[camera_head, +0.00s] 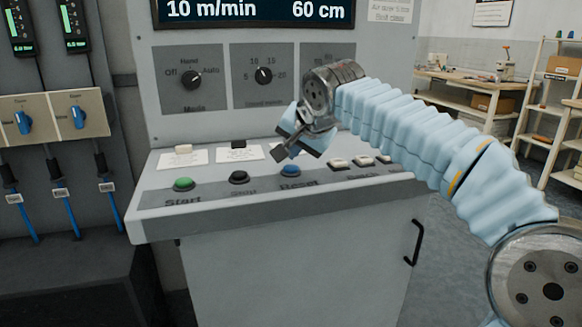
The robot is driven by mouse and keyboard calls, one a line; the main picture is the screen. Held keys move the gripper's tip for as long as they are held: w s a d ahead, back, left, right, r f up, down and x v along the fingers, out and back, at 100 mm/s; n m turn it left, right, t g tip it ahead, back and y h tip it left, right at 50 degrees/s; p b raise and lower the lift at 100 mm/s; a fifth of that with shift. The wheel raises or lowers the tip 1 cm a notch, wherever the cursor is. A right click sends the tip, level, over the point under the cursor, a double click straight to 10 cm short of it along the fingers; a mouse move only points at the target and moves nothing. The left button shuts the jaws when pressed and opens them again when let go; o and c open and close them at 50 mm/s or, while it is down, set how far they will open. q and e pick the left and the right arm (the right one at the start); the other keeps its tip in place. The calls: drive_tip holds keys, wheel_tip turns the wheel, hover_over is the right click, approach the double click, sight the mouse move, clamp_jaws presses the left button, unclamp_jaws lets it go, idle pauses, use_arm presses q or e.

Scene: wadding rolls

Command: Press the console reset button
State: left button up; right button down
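The grey console (153,228) stands in front of me with a sloped button shelf. The blue Reset button (290,171) is on that shelf, with "Reset" lettered below it. A green Start button (184,184) and a black Stop button (238,177) sit to its left. My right arm reaches in from the right in a pale blue ribbed sleeve. My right gripper (279,153) points down and left just above the Reset button, apart from it in the picture. Its dark fingers show as one narrow tip, together and empty. My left gripper is out of view.
Small pale switches (338,162) lie right of the Reset button, partly under my arm. Knobs (191,80) and a display (255,10) are on the upright panel. A door handle (417,243) sticks out below. Blue levers (23,122) are at left. A workbench (460,80) stands behind.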

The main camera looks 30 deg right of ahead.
sight(293, 168)
drive_tip(key=shift+f, duration=0.15)
idle(0.3)
drive_tip(key=shift+f+b, duration=0.3)
drive_tip(key=shift+b, duration=0.05)
drive_tip(key=shift+f+b, duration=0.45)
idle(0.5)
idle(0.3)
drive_tip(key=shift+r+p, duration=0.8)
drive_tip(key=shift+r, duration=0.05)
wheel_tip(293, 168, up, 3)
drive_tip(key=p, duration=0.2)
drive_tip(key=shift+r+p, duration=0.1)
drive_tip(key=shift+p, duration=0.25)
drive_tip(key=shift+r, duration=0.9)
